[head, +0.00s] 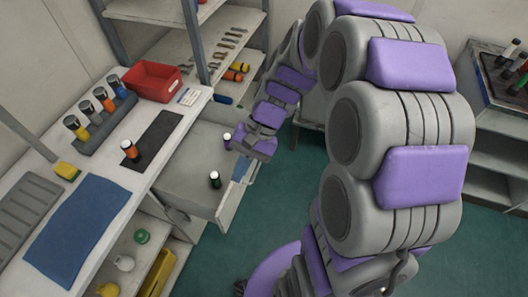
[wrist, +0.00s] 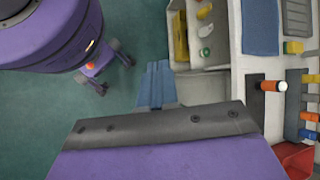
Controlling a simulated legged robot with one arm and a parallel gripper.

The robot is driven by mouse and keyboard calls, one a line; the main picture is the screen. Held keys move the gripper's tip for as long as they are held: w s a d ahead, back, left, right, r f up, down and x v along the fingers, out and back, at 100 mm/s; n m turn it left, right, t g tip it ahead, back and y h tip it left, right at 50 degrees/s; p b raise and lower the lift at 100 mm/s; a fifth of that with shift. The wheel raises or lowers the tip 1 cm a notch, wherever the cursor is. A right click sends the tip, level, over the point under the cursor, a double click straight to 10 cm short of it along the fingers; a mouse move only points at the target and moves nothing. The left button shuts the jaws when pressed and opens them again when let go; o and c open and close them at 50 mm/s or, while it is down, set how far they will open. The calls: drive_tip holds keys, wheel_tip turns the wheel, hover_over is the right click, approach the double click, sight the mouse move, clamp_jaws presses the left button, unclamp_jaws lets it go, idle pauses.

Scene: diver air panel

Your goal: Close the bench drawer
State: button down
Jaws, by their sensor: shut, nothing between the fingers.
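The bench drawer (head: 232,197) is pulled out from the white bench in the head view. Two small bottles stand in it, one with a purple lower part (head: 227,142) and one dark green (head: 215,180). My gripper (head: 241,153) is near the drawer's far front part and overlaps it in this view; I cannot tell whether it touches. In the wrist view my gripper (wrist: 157,84) is shut and empty, pointing away from the camera. A pale part of the drawer (wrist: 202,89) shows beside it, partly hidden by my wrist.
The bench top (head: 195,105) holds a red bin (head: 153,82), a bottle rack (head: 106,120), a dark mat with an orange bottle (head: 130,150) and a blue cloth (head: 78,230). Shelving (head: 215,45) stands behind. Green floor (head: 300,190) is open in front of the drawer.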

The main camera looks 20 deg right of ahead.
drive_tip(key=w+d+f+m+t+y, duration=0.3)
drive_tip(key=w+d+f+m, duration=0.2)
drive_tip(key=w+f, duration=0.3)
drive_tip(key=w+d+f+m+t+y, duration=0.25)
drive_tip(key=w+d+f+m, duration=0.3)
drive_tip(key=w, duration=0.35)
drive_tip(key=w+d+f+m+t+h+b, duration=0.1)
drive_tip(key=d+f+m+t, duration=0.35)
drive_tip(key=d+f, duration=0.55)
drive_tip(key=w+d+f+m+t+b, duration=0.1)
drive_tip(key=d+f+m+t, duration=0.35)
drive_tip(key=f, duration=0.85)
drive_tip(key=w+a+f+g+b, duration=0.1)
drive_tip(key=w+a+f+b, duration=0.1)
drive_tip(key=w+a, duration=0.5)
drive_tip(key=shift+w+a+f+m+g+b, duration=0.2)
drive_tip(key=shift+w+m+g+b, duration=0.3)
drive_tip(key=shift+w, duration=0.4)
